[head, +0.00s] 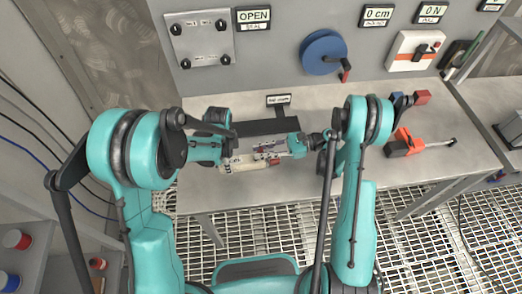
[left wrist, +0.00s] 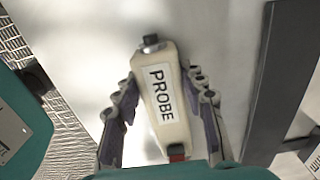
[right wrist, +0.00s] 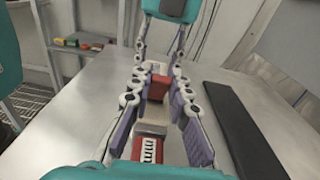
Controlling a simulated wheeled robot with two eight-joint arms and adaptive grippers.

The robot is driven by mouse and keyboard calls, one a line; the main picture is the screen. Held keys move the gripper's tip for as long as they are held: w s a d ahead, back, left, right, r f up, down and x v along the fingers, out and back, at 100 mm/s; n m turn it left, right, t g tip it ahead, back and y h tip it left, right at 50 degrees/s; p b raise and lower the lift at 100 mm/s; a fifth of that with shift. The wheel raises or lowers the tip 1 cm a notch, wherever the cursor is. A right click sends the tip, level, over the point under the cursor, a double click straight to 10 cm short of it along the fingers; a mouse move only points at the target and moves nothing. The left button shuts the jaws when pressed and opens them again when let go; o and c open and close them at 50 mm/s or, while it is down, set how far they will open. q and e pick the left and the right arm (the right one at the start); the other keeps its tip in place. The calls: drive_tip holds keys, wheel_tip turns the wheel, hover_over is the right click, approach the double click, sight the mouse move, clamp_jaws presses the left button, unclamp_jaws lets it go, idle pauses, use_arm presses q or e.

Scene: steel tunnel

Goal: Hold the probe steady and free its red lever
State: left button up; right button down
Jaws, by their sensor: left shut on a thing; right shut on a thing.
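The probe (head: 240,166) is a cream body with a PROBE label, held above the bench between my two arms. In the left wrist view the probe (left wrist: 163,105) lies between the fingers of my left gripper (left wrist: 160,95), which is shut on it. A red part (left wrist: 176,152) shows at its lower end. My right gripper (head: 280,152) comes from the other side. In the right wrist view a red block, seemingly the lever (right wrist: 157,88), lies between the fingertips of my right gripper (right wrist: 158,84), shut on it. Fingers hide part of the lever.
A long dark block (head: 262,128) lies on the steel bench (head: 345,95) behind the probe. An orange tool (head: 404,144) and a red-and-blue item (head: 408,100) lie to the right. A blue wheel (head: 323,52) is on the back panel. The bench front is clear.

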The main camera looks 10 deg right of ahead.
drive_tip(key=c, duration=1.4)
unclamp_jaws()
drive_tip(key=d, duration=0.7)
drive_tip(key=shift+d+r, duration=0.25)
drive_tip(key=shift+r, duration=0.1)
use_arm(q)
drive_tip(key=o, duration=1.4)
drive_tip(key=shift+c, duration=0.2)
